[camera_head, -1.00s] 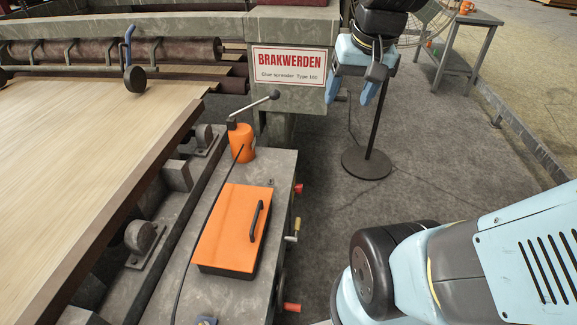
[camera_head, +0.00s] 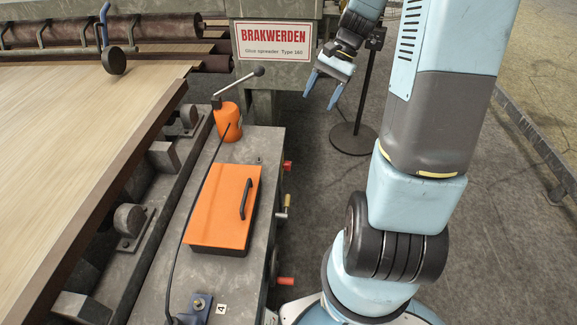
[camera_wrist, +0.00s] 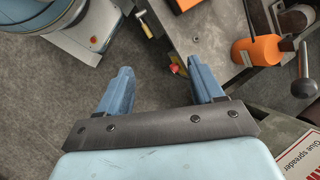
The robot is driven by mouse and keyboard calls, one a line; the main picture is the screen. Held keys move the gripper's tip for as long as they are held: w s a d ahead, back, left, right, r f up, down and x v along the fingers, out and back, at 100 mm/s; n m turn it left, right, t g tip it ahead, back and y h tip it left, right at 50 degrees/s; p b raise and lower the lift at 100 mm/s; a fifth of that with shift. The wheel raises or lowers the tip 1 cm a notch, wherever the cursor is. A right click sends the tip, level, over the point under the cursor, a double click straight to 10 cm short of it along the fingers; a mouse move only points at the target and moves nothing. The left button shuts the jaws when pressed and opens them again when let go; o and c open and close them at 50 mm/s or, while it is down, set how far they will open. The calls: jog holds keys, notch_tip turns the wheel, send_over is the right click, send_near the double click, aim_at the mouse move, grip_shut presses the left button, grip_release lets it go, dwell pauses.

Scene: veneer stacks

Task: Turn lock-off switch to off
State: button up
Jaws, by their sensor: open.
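A red knob, which looks like the lock-off switch (camera_head: 288,166), sticks out of the right side of the grey cabinet (camera_head: 262,150), near its far end. In the wrist view a red knob on yellow (camera_wrist: 178,68) shows at the cabinet edge, just left of the right finger's tip. Its setting is too small to read. My gripper (camera_head: 320,98) is open and empty, fingers pointing down, beyond and right of the knob. In the wrist view my gripper (camera_wrist: 161,70) has its fingers wide apart, with floor and the knob between them. I see no contact.
A brass-coloured handle (camera_head: 284,208) and a red handle (camera_head: 285,281) stick out lower along the cabinet side. An orange jack (camera_head: 228,120) with a long lever and an orange case (camera_head: 225,208) stand on top. A black stand (camera_head: 353,138) is behind. Floor to the right is clear.

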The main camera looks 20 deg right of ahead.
jog(key=w+d+f+m+y, duration=0.3)
jog(key=f+m, duration=0.1)
jog(key=f, duration=0.5)
jog(key=w+d+f+m+y, duration=0.2)
jog(key=d+f+m+y, duration=0.15)
jog(key=f, duration=0.65)
jog(key=m+t+y, duration=0.5)
jog(key=m+t, duration=0.3)
jog(key=m, duration=0.2)
send_near(287, 166)
jog(key=w+a+f, duration=0.1)
jog(key=w+a, duration=0.3)
jog(key=a, duration=0.3)
jog(key=shift+w, duration=0.3)
jog(key=shift+f, duration=0.1)
jog(key=shift+c, duration=0.3)
